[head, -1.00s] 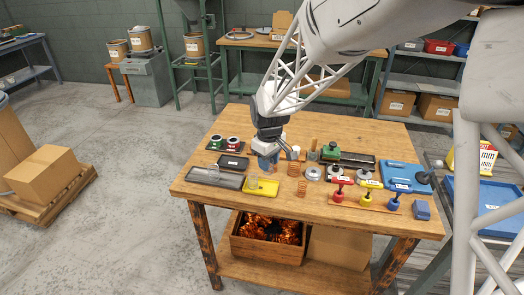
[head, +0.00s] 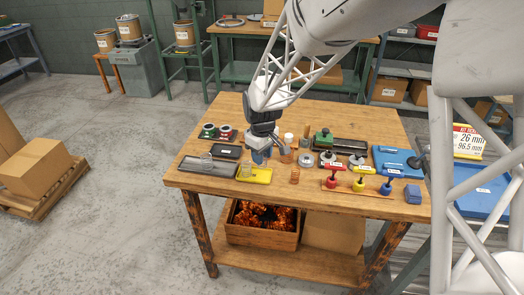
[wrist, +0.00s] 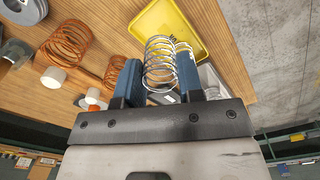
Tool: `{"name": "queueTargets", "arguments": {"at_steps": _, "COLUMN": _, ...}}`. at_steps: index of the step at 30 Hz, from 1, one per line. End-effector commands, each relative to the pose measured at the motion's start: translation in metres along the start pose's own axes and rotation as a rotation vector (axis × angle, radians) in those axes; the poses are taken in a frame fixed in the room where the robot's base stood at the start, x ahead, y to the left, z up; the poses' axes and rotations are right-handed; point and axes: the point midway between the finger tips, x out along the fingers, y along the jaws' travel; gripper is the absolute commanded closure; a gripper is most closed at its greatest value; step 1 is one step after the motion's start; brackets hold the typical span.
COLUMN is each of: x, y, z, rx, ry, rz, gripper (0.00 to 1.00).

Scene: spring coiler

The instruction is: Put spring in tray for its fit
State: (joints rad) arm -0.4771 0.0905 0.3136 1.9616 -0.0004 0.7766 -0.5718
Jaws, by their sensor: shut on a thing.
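My gripper (wrist: 157,75) has blue fingers, shut on a silver wire spring (wrist: 160,62) that stands up between them in the wrist view. In the head view my gripper (head: 261,155) is over the table, just behind the yellow tray (head: 262,180); the held spring is hard to make out there. The yellow tray also shows beyond the fingertips in the wrist view (wrist: 190,18). A grey tray (head: 195,172) lies left of it, and a blue tray (head: 395,155) lies at the right. A pale coil shows at the yellow tray's left end.
A copper spring (head: 295,175) stands right of the yellow tray. Red, yellow and blue-handled gauges (head: 360,182) stand farther right, near a blue block (head: 412,194). A sign (head: 468,141) reads 26 mm and 96.5 mm. Bare wood lies along the front edge.

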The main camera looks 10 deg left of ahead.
Motion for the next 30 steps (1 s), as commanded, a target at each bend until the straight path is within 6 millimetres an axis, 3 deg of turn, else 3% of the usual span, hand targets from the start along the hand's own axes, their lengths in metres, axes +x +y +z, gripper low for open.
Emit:
{"name": "queueTargets", "arguments": {"at_steps": 12, "x": 0.027, "y": 0.0, "z": 0.0, "rx": 0.0, "ry": -0.001, "rz": 0.0, "gripper": 0.79}}
{"name": "queueTargets", "arguments": {"at_steps": 30, "x": 0.031, "y": 0.0, "z": 0.0, "rx": 0.0, "ry": 0.0, "rz": 0.0, "gripper": 0.79}}
